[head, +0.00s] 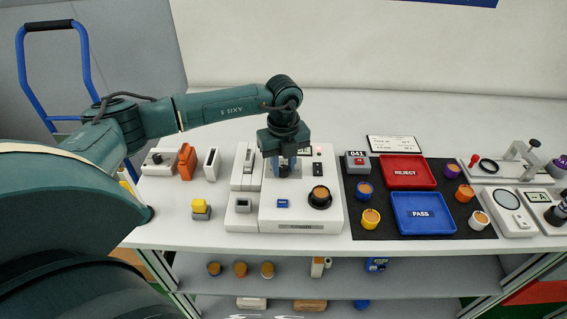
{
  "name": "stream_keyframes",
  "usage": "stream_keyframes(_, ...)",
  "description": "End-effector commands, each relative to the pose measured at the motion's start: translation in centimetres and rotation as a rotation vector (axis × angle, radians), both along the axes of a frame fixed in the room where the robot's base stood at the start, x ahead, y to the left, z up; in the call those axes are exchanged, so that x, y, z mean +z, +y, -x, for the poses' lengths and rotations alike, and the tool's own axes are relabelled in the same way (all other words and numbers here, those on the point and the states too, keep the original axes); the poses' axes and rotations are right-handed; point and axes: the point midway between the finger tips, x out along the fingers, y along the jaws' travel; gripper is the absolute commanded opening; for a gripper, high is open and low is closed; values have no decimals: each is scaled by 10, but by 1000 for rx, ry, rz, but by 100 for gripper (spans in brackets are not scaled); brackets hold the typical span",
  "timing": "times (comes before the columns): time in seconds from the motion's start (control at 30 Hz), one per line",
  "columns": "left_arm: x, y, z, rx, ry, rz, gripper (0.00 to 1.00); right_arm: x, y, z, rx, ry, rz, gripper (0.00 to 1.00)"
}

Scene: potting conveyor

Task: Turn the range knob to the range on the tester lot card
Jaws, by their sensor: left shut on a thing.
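My left gripper (285,168) points straight down over the tester's upper part and is shut on what seems to be the range knob, a dark piece between and below the fingers. The fingers hide most of the knob and its range marks, so I cannot tell its setting. A white lot card (393,144) stands behind the red tray; its print is too small to read. My right gripper is not in view.
A red REJECT tray (408,172) and blue PASS tray (423,213) lie on a black mat (365,237) to the right, with several small capped parts around them. A counter box (357,160) reads 041. Small instruments stand left of the tester. The bench behind is clear.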

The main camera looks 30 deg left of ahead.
Motion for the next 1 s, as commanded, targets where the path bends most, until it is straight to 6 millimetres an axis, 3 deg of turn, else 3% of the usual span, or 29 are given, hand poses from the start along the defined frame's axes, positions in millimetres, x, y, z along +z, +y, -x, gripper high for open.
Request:
stream_keyframes(0.17,0,0,0,0,0,0,4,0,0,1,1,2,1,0)
stream_keyframes(0.57,-1,0,0,-82,-1,0,4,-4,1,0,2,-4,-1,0)
stream_keyframes(1.0,-2,0,0,-451,-2,-1,4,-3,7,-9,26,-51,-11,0)
